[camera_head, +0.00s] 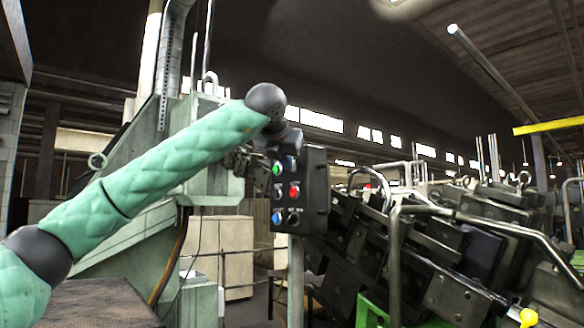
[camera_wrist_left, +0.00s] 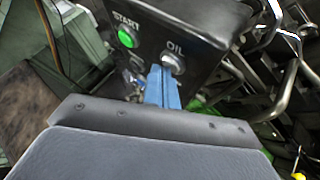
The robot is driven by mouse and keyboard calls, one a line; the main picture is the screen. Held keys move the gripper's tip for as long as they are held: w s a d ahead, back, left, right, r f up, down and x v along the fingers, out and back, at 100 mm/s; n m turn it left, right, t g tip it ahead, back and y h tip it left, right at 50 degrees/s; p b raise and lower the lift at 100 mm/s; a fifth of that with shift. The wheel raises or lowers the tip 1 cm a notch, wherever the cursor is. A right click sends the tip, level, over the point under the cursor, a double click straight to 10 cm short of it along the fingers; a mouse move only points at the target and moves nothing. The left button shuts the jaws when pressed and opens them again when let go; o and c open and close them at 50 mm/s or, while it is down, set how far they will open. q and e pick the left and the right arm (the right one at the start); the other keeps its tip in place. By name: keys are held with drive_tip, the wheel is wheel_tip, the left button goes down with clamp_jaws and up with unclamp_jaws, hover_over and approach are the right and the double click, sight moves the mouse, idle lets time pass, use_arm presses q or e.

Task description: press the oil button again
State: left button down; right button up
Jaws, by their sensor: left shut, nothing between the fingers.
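The black control box (camera_head: 314,190) stands on a post in the middle of the head view. In the left wrist view, the silver round oil button (camera_wrist_left: 173,62) sits under the label "OIL", right of the green start button (camera_wrist_left: 127,37). My left gripper (camera_head: 289,163) is at the top of the box's button face. Its blue fingers (camera_wrist_left: 161,72) are shut and empty, with the tips right by the lower left edge of the oil button. I cannot tell whether they touch it. In the head view the gripper hides the oil button. My right gripper is not in view.
Lower on the box are a red button (camera_head: 294,191) and a blue button (camera_head: 277,217). The dark machine (camera_head: 440,240) with bent metal rails (camera_head: 490,222) stands close on the right. A pale green machine frame (camera_head: 150,250) stands on the left behind my arm.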

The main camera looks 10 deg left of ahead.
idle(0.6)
use_arm(q)
drive_tip(key=shift+s+a+b, duration=0.45)
drive_tip(key=shift+s+b, duration=0.15)
drive_tip(key=shift+b, duration=0.15)
drive_tip(key=s+a+b, duration=0.1)
drive_tip(key=s, duration=0.1)
drive_tip(key=s+a+b, duration=0.2)
idle(0.5)
drive_tip(key=shift+f, duration=0.1)
idle(0.6)
